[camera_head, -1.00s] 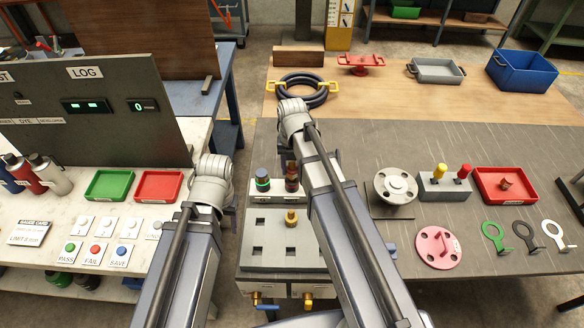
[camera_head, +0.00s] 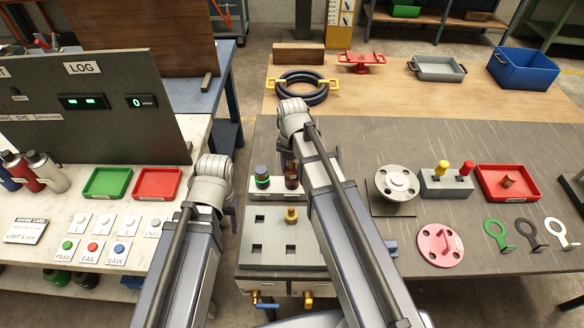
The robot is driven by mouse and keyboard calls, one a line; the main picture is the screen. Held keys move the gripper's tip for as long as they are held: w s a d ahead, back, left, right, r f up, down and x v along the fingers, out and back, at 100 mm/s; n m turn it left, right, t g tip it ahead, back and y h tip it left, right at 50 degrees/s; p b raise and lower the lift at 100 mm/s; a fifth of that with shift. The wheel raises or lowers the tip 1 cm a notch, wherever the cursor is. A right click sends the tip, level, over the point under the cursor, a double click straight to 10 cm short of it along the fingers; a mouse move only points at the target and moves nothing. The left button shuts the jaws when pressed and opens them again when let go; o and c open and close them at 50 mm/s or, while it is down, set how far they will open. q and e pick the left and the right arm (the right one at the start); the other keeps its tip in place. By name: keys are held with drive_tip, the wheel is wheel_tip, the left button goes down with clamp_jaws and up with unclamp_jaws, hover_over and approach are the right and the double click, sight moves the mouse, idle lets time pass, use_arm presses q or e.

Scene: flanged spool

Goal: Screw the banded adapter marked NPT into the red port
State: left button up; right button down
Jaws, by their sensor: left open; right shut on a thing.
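A dark cylindrical piece with a green band (camera_head: 262,178) stands upright in a pale labelled holder behind the grey block. A dark red-brown piece (camera_head: 291,176) shows beside it, partly behind my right arm. Neither piece's NPT marking is readable. My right gripper (camera_head: 285,155) is mostly hidden by its own arm; it is just above the red-brown piece and appears shut on it. My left gripper (camera_head: 229,206) is open, mostly hidden behind its wrist, left of the grey block. I cannot make out a red port.
The grey block (camera_head: 284,258) has square holes and a brass fitting (camera_head: 291,214) on top. A flanged disc (camera_head: 397,184), a pink flange (camera_head: 439,245) and a red tray (camera_head: 506,196) lie to the right. Green (camera_head: 107,183) and red (camera_head: 157,184) trays stand on the left bench.

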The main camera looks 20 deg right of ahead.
drive_tip(key=m, duration=0.5)
drive_tip(key=shift+m, duration=0.3)
drive_tip(key=m, duration=0.3)
drive_tip(key=shift+f, duration=0.1)
drive_tip(key=shift+m, duration=0.8)
drive_tip(key=m, duration=1)
drive_tip(key=shift+c, duration=1.7)
unclamp_jaws()
